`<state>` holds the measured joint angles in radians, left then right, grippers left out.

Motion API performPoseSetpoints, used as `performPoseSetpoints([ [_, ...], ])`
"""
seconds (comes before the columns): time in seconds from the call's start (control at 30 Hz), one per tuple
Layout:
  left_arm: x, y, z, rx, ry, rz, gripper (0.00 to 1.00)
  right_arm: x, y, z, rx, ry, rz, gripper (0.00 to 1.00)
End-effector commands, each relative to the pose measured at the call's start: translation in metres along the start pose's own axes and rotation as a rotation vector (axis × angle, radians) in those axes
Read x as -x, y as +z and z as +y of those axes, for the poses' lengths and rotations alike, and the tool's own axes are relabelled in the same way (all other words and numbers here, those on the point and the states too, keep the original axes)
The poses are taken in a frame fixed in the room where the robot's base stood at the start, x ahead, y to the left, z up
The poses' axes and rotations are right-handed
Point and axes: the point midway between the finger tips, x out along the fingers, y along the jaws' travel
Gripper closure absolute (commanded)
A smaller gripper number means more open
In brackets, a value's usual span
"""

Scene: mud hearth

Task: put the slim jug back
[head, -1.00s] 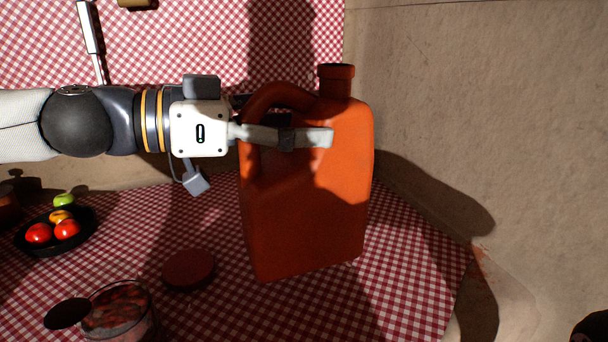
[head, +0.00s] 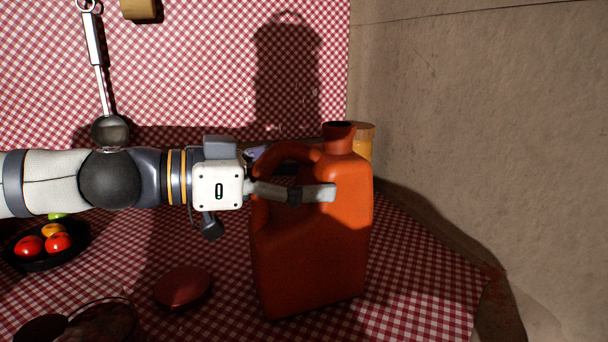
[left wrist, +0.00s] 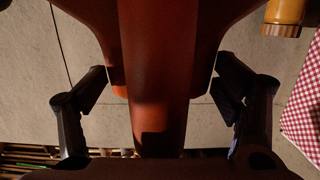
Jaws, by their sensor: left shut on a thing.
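The slim jug (head: 315,255) is an orange-red canister with a loop handle and an open neck, right of centre in the head view. It is upright with a slight tilt. My left gripper (head: 318,193) reaches in from the left and is shut on the jug at its upper part. In the left wrist view the jug (left wrist: 160,70) fills the middle between the two dark fingers. Whether the jug's base touches the checked cloth cannot be told. My right gripper does not show.
A checked cloth (head: 420,270) covers the surface. A black bowl (head: 25,262) of fruit, a reddish round lid (head: 183,287) and a glass bowl (head: 110,322) are at left. An orange container (head: 362,138) stands behind the jug. A ladle (head: 100,75) hangs on the wall. A plain wall (head: 480,130) is at right.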

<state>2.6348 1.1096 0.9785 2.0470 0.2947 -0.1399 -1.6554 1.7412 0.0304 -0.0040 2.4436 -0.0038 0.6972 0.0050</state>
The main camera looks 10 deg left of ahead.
Motion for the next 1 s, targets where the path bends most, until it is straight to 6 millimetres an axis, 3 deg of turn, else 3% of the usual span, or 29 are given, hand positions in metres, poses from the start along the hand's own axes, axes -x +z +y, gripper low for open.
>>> performPoseSetpoints([
  [0.07, 0.000, 0.002, 0.000, -0.001, 0.000, 0.002, 0.78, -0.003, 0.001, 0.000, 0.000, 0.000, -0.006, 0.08],
  [0.1, -0.001, 0.005, 0.000, 0.001, 0.000, -0.002, 0.15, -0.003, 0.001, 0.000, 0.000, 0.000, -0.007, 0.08],
  [0.17, -0.001, 0.004, 0.000, 0.001, 0.000, -0.002, 0.01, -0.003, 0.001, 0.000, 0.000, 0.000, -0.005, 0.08],
  [0.6, 0.003, -0.004, 0.000, -0.001, -0.002, 0.002, 0.00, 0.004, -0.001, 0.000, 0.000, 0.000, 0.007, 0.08],
  [0.77, 0.038, -0.010, 0.000, -0.006, -0.005, 0.009, 0.00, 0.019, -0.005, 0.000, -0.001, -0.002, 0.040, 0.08],
  [1.0, 0.098, -0.015, 0.002, -0.014, -0.005, 0.014, 0.00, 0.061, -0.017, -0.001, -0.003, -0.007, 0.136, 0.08],
])
